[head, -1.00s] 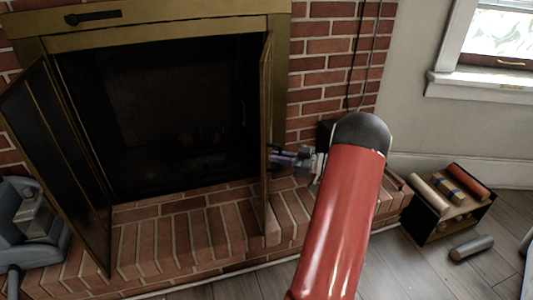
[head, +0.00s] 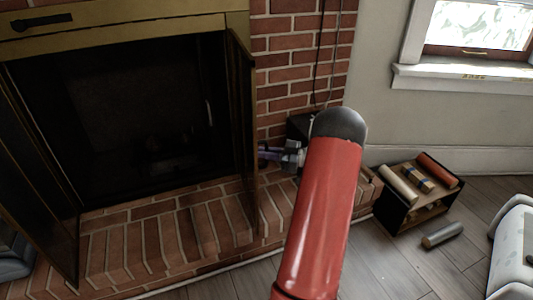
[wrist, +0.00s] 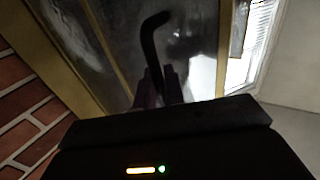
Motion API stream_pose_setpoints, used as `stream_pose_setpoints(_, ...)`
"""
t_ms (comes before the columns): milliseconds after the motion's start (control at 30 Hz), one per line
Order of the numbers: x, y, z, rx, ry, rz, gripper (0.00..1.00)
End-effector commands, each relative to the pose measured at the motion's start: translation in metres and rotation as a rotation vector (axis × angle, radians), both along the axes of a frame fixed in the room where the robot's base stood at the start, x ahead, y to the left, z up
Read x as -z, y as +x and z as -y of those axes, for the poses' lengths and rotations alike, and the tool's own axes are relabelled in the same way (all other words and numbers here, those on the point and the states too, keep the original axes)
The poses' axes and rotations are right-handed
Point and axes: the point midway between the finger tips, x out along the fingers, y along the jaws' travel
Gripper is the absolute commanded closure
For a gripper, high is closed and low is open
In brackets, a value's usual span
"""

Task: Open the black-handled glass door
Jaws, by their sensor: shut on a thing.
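The right glass door (head: 243,130) of the fireplace stands open, swung out from the frame, with its dark inner face towards the head camera. Its black handle (wrist: 150,38) is a bent bar on the glass in the wrist view. My gripper (head: 266,153) is on the outer side of this door, partly hidden by the door edge. In the wrist view my gripper (wrist: 160,82) is shut on the lower part of the handle. The left glass door (head: 42,180) also stands open. The handle is hidden in the head view.
The brick hearth (head: 180,235) runs below the doors. Brick wall (head: 300,70) is right of the firebox. A dark rack with rolls (head: 405,205) stands on the floor at right, with a loose grey roll (head: 442,235) in front. A window (head: 470,40) is at upper right.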

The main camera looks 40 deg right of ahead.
Motion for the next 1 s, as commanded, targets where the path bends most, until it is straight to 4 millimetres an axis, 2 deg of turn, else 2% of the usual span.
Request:
stream_pose_setpoints(33, 0.000, 0.000, 0.000, 0.001, 0.000, -0.001, 0.88)
stream_pose_setpoints(133, 0.000, 0.000, 0.000, 0.001, -0.001, -0.001, 0.75)
stream_pose_setpoints(467, 0.000, -0.003, 0.003, 0.002, -0.001, 0.000, 0.75)
stream_pose_setpoints(800, 0.001, -0.045, 0.035, 0.004, -0.001, -0.001, 0.75)
stream_pose_setpoints(1000, 0.000, -0.061, 0.046, 0.001, 0.000, 0.000, 0.75)
